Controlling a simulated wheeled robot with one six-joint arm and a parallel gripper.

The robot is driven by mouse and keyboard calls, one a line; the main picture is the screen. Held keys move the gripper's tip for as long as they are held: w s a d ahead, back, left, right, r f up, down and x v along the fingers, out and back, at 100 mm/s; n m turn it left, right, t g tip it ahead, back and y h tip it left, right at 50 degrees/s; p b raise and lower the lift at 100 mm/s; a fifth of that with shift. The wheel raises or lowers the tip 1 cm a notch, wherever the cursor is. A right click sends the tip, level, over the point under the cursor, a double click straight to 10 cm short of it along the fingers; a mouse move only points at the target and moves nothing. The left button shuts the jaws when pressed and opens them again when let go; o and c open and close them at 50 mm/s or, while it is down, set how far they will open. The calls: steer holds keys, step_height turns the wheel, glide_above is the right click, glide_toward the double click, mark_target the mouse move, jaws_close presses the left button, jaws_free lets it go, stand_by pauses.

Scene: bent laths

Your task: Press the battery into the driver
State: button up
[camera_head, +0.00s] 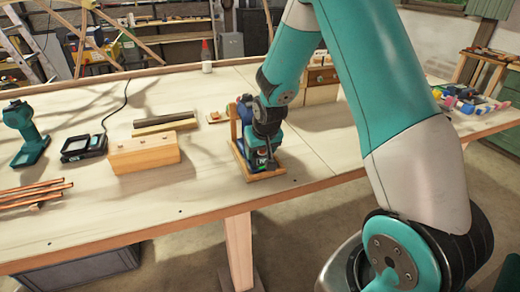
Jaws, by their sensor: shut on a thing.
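My gripper (264,136) points down at a small wooden stand (268,177) near the middle of the table. It is shut on a dark and teal thing (262,160), which seems to be the battery; my wrist hides much of it. A teal and black body in the stand, perhaps the driver, shows only in part. I cannot tell whether the battery is seated in it. Another teal driver-shaped tool (22,132) stands upright on its foot at the far left of the table.
A black charger (84,147) with a cord lies left of a wooden block (144,155). Dark and pale strips (165,125) lie behind the block. Thin brown laths (35,194) lie at the front left. A white bottle (207,56) and wooden boxes (320,84) stand at the back.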

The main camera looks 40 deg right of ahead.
steer(key=shift+f, duration=0.2)
steer(key=o, duration=1.2)
steer(key=shift+r, duration=0.1)
steer(key=shift+r+p, duration=2.7)
steer(key=shift+r, duration=0.75)
